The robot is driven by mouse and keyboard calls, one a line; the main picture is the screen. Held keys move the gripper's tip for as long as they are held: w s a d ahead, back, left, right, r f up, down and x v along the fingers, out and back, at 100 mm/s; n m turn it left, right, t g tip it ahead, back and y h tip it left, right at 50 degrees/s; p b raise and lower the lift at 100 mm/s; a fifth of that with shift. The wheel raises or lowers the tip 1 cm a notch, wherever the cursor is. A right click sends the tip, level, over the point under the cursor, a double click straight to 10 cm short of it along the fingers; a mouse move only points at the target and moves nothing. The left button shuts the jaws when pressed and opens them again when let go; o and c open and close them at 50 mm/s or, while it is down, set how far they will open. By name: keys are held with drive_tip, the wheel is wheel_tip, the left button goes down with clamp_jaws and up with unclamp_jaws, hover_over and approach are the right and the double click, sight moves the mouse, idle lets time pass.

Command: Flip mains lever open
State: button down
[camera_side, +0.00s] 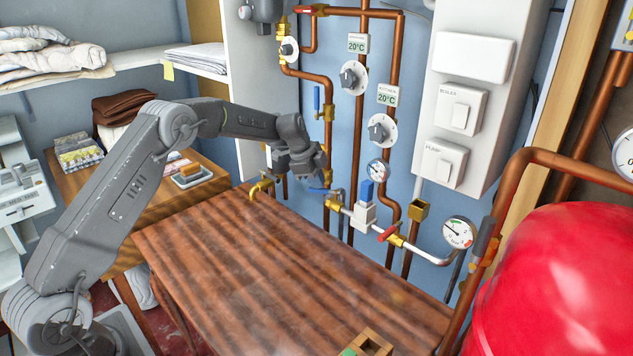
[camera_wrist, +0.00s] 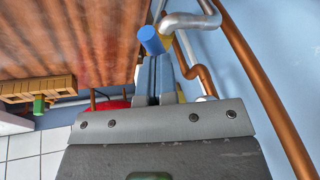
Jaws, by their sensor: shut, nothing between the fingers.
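A blue lever (camera_side: 320,189) lies roughly level at a brass valve (camera_side: 334,203) on the silver pipe, near the back edge of the table. No label shows that it is the mains lever. My gripper (camera_side: 322,177) is right above and beside this lever, pointing down. In the wrist view my gripper (camera_wrist: 157,58) is shut, with its fingers together and nothing between them. A blue cylindrical end (camera_wrist: 151,40), probably the lever's handle, is just past the fingertips. I cannot tell whether they touch.
Another blue lever (camera_side: 317,98) stands upright on a copper pipe. A blue-topped white fitting (camera_side: 364,212), a red lever (camera_side: 388,233) and a gauge (camera_side: 459,233) follow to the right. The wooden table (camera_side: 270,260) is mostly clear. A large red tank (camera_side: 560,280) stands front right.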

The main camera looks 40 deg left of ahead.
drive_tip(key=shift+w+a+f+m+g+h, duration=0.15)
drive_tip(key=shift+w+a+m+h, duration=0.1)
drive_tip(key=shift+m, duration=0.4)
drive_tip(key=shift+w+a+m+g+h, duration=0.1)
drive_tip(key=shift+w+m+g+h, duration=0.1)
drive_tip(key=shift+m, duration=0.45)
drive_tip(key=shift+w+a+m, duration=0.1)
drive_tip(key=shift+w+m, duration=0.15)
drive_tip(key=shift+m, duration=0.25)
drive_tip(key=shift+w+d, duration=0.2)
drive_tip(key=shift+d, duration=0.75)
drive_tip(key=s+d+v, duration=0.1)
drive_tip(key=v, duration=1.3)
drive_tip(key=shift+s+d, duration=0.15)
drive_tip(key=shift+d, duration=0.15)
